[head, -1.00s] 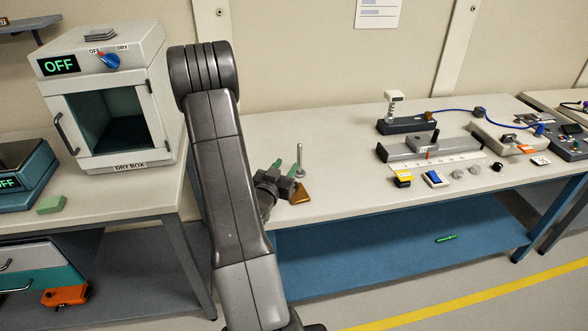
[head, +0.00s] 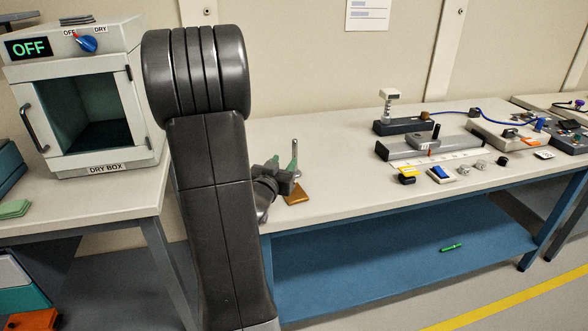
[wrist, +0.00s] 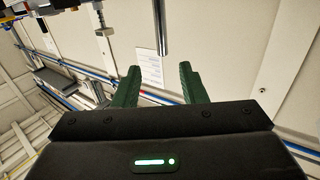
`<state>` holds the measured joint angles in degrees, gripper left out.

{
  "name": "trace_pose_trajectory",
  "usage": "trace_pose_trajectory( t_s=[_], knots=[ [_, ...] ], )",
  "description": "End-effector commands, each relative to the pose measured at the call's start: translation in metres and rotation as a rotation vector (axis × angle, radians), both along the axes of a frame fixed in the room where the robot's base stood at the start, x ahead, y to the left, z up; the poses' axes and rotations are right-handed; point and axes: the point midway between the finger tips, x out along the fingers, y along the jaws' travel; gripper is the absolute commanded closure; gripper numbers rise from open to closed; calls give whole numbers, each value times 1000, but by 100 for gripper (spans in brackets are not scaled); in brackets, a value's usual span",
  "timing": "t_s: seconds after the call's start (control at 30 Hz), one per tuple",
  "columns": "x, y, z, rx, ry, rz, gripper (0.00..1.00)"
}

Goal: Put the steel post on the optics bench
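The steel post (head: 294,147) is a thin upright metal rod near the left end of the long light-topped bench (head: 345,192). A brown wedge-shaped piece (head: 298,196) shows just below it at the front edge. My gripper (head: 285,164) is beside the post, its green fingers apart and pointing up. In the wrist view, the open fingers (wrist: 160,78) have an empty gap between them. The post (wrist: 162,28) comes down from the top edge there and ends above the gap, in line with it. My arm hides the bench's left end, and the gripper hides the post's lower part.
A grey rail-like fixture (head: 430,147), a dark block with a white-topped stand (head: 403,126) and several small parts occupy the bench's right half. The bench top between them and the post is clear. A dry box (head: 92,105) stands on the left table.

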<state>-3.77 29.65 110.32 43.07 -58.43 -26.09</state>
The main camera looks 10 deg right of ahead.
Motion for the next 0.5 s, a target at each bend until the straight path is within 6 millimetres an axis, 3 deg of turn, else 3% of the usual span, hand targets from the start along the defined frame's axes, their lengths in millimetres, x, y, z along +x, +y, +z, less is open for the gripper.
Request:
trace_pose_trajectory(
  t_s=[0.2, 0.5],
  knots=[
    [36, -23, 0, 1, -1, -3, 62],
    [58, -35, 1, 0, -1, -1, 62]
  ],
)
